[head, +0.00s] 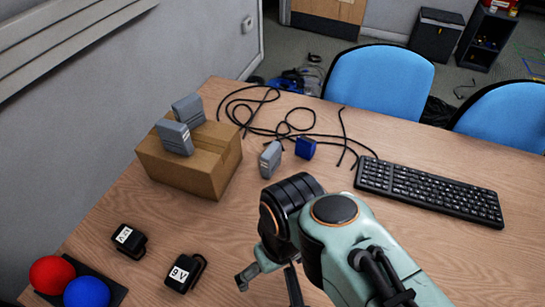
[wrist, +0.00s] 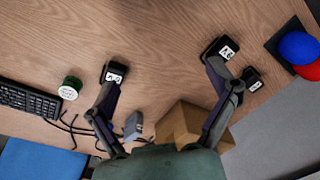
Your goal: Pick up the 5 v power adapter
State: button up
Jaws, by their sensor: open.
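Three black adapters with white labels lie on the wooden table. The adapter marked 9 V (head: 185,272) is at the lower left in the head view; in the wrist view it is by the right fingertip. A second black adapter (head: 129,240) lies left of it, its label upside down. A third black adapter (wrist: 115,74) shows in the wrist view by the left fingertip; my arm hides it in the head view. Its label is too small to read, so I cannot confirm which is 5 V. My gripper (wrist: 161,76) is spread open and empty above the table; it also shows in the head view (head: 269,284).
A cardboard box (head: 205,165) carries grey adapters. Another grey adapter (head: 270,159), a blue block (head: 305,148), black cables (head: 290,125) and a keyboard (head: 430,190) lie beyond my arm. A green spool (wrist: 70,88) and red and blue balls (head: 87,292) flank the adapters.

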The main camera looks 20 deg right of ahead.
jog(key=w+d+f+m+t+h, duration=0.1)
jog(key=w+d+m, duration=0.2)
jog(key=w, duration=0.5)
jog(key=w+d+f+m+t, duration=0.2)
jog(key=w+d, duration=0.2)
jog(key=w, duration=0.5)
jog(key=d+f+m+g, duration=0.1)
jog(key=d+f, duration=0.1)
jog(key=f, duration=0.3)
jog(key=s+d+f+m+g, duration=0.1)
jog(key=d+f, duration=0.2)
jog(key=f, duration=0.2)
jog(key=s+d+f+m+g, duration=0.1)
jog(key=d+f, duration=0.1)
jog(key=f, duration=0.3)
jog(key=shift+d+g, duration=0.25)
jog(key=shift+g, duration=0.15)
notch_tip(320, 180, down, 5)
jog(key=shift+f, duration=0.6)
jog(key=shift+c, duration=0.3)
jog(key=c, duration=1.3)
